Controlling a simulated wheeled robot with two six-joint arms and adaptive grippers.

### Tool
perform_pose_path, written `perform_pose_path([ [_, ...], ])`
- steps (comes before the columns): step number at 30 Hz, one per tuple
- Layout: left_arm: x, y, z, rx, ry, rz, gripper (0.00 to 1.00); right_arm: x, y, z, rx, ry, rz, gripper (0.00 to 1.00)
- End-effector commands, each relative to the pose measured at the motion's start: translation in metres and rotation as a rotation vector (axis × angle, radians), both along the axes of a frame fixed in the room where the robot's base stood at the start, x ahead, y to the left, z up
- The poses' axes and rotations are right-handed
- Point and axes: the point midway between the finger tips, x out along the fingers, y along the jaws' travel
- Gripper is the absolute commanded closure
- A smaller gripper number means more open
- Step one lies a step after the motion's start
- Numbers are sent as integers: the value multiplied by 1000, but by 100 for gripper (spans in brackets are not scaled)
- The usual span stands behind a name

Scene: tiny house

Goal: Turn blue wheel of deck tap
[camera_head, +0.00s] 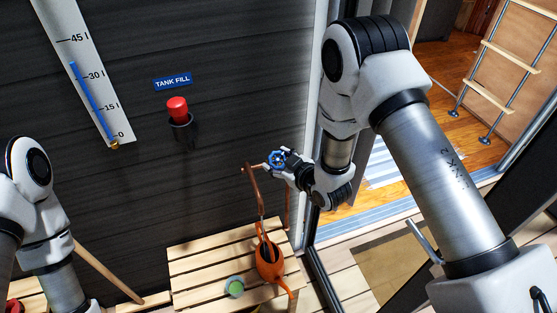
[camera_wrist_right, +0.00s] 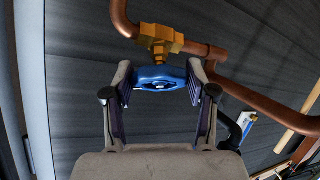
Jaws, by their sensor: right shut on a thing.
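The blue wheel (camera_head: 277,159) sits on the deck tap, whose copper pipe (camera_head: 259,192) stands by the dark wall. In the right wrist view the wheel (camera_wrist_right: 160,77) is under a brass valve body (camera_wrist_right: 160,38). My right gripper (camera_head: 284,167) is shut on the wheel, one finger on each side of its rim. The fingers hide the rim's ends. My left arm shows at the left edge, but its gripper is out of view.
An orange watering can (camera_head: 269,262) and a small green-topped item (camera_head: 235,287) are on the slatted wooden platform (camera_head: 200,262) below the tap. A red button (camera_head: 177,107) under a TANK FILL sign (camera_head: 173,82) and a level gauge (camera_head: 84,75) are on the wall. An open doorway lies right.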

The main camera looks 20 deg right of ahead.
Motion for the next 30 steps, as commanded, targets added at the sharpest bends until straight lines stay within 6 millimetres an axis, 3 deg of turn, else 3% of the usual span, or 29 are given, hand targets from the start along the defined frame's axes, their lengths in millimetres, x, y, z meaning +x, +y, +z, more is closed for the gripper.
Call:
perform_pose_path([
  [11,0,0,-3,0,0,0,60,0,1,-1,46,2,-62,78],
  [30,0,0,0,0,0,0,60,-1,3,0,315,11,-419,78],
])
